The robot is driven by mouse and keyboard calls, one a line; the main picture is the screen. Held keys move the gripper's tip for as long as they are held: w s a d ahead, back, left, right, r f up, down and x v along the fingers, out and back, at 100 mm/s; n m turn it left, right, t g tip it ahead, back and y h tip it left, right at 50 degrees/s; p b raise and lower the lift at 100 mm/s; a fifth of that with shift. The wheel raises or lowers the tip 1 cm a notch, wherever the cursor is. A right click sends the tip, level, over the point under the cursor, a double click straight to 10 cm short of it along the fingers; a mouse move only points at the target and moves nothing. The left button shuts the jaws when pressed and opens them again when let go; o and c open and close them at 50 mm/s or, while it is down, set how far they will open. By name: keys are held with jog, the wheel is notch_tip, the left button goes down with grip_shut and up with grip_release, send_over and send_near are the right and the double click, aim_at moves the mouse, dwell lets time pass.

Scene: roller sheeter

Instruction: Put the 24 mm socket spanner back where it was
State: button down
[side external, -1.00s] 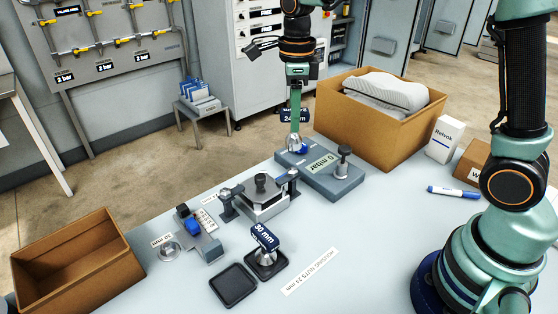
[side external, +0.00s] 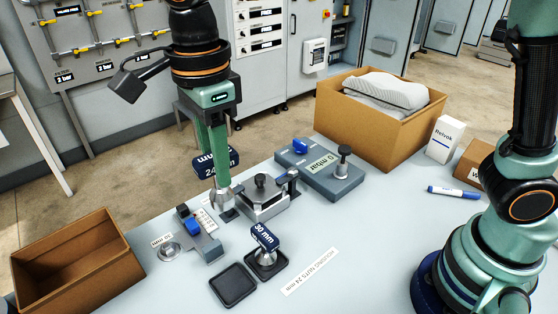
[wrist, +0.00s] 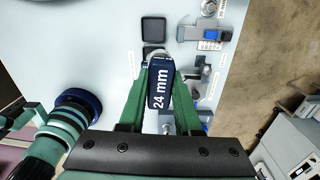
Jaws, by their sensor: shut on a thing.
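My gripper (side external: 217,160) is shut on the 24 mm socket spanner (side external: 228,160), which has a dark blue handle with white lettering and a metal socket at its lower end. It hangs roughly upright above the bench, beside the clamp fixture. The wrist view shows the spanner (wrist: 160,90) between my fingers, its "24 mm" label readable. A 30 mm socket spanner (side external: 265,238) stands in one black square tray (side external: 281,268). The adjoining black tray (side external: 233,286) is empty; it also shows in the wrist view (wrist: 153,28).
The clamp fixture (side external: 264,206) and a grey unit reading "0 mbar" (side external: 335,182) stand behind the trays. A small blue-knobbed fixture (side external: 210,246) is to their left. Open cardboard boxes stand at left (side external: 75,275) and back right (side external: 400,140).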

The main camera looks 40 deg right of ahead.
jog(key=shift+n, duration=0.4)
jog(key=f, duration=0.6)
jog(key=s+a+f, duration=0.1)
jog(key=f, duration=0.6)
jog(key=s+a+f, duration=0.1)
jog(key=f, duration=0.5)
jog(key=shift+a+f, duration=0.15)
jog(key=shift+f, duration=0.05)
jog(key=shift+f, duration=0.1)
jog(key=c, duration=0.6)
grip_release()
